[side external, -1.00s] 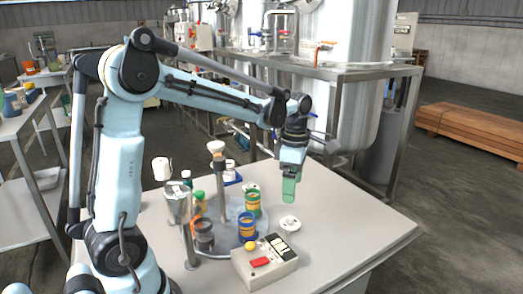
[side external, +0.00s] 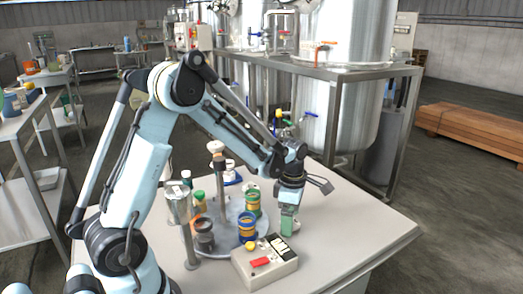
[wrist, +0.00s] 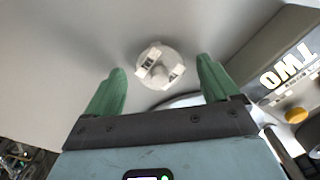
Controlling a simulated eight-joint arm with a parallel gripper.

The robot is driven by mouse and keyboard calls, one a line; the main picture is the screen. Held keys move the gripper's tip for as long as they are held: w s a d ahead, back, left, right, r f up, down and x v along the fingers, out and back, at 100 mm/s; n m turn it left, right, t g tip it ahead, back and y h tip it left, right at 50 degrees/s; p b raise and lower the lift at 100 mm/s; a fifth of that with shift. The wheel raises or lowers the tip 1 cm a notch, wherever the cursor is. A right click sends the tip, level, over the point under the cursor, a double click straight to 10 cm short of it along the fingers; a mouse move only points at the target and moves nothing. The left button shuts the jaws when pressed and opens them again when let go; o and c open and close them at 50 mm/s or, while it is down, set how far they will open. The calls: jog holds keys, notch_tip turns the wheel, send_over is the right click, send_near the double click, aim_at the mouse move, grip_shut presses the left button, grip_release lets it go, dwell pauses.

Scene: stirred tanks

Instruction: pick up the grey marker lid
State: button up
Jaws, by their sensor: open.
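The grey marker lid looks to be the pale grey round piece (wrist: 160,66) with a raised centre knob and small blocks on its top, lying flat on the table. In the wrist view it lies ahead of and between the two green fingers of my gripper (wrist: 161,64). The gripper is open with nothing in it. In the side external view my gripper (side external: 288,232) points down close to the table, and its fingers partly hide the lid (side external: 297,225). The fingers do not visibly touch it; the exact height gap cannot be told.
A beige box (side external: 266,262) with a red button stands close on the near side. A blue ringed jar (side external: 247,228), a green ringed jar (side external: 253,203) and a metal post (side external: 218,180) stand to the left. The table (side external: 370,232) to the right is clear.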

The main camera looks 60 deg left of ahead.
jog(key=shift+f, duration=0.35)
jog(key=c, duration=1.1)
jog(key=shift+r, duration=0.15)
